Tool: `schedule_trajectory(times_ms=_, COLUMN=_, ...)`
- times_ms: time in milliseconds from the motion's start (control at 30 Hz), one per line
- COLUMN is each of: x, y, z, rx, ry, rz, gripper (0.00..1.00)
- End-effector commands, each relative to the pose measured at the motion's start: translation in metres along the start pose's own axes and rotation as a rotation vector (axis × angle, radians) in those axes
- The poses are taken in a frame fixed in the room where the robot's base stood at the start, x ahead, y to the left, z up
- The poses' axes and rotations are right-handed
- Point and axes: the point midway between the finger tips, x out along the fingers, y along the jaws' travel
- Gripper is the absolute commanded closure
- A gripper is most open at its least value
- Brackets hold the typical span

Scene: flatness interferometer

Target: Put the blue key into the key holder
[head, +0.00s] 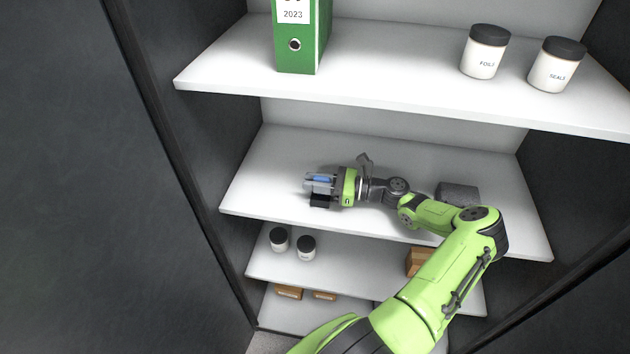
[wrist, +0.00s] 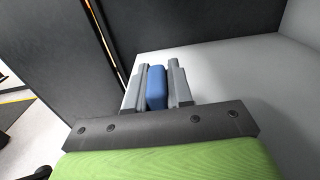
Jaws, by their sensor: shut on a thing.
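The blue key (head: 321,178) is a small blue block between the grey fingers of my gripper (head: 318,184), over the left part of the middle shelf. In the wrist view the blue key (wrist: 156,86) sits upright between the two fingers of my gripper (wrist: 157,92), which are shut on it. A small black piece (head: 320,201) shows just below the fingers in the head view; I cannot tell whether it belongs to my gripper. I cannot make out a key holder for certain. A dark grey block (head: 458,193) stands on the same shelf to the right, partly behind my arm.
The middle shelf (head: 270,195) is otherwise largely clear. The shelf above (head: 390,93) holds a green binder (head: 297,40) and two jars (head: 485,52). Lower shelves hold small jars (head: 306,246) and brown boxes (head: 288,292). Dark cabinet sides (head: 190,130) flank the shelves.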

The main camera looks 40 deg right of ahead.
Motion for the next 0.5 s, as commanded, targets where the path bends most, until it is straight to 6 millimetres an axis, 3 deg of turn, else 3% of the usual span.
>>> schedule_trajectory(times_ms=333, x=0.0, y=0.0, z=-0.003, rx=0.0, ry=0.0, rz=0.0, gripper=1.0)
schedule_trajectory(times_ms=367, x=0.0, y=0.0, z=-0.003, rx=0.0, ry=0.0, rz=0.0, gripper=0.78)
schedule_trajectory(times_ms=500, x=0.0, y=0.0, z=-0.003, rx=0.0, ry=0.0, rz=0.0, gripper=0.56)
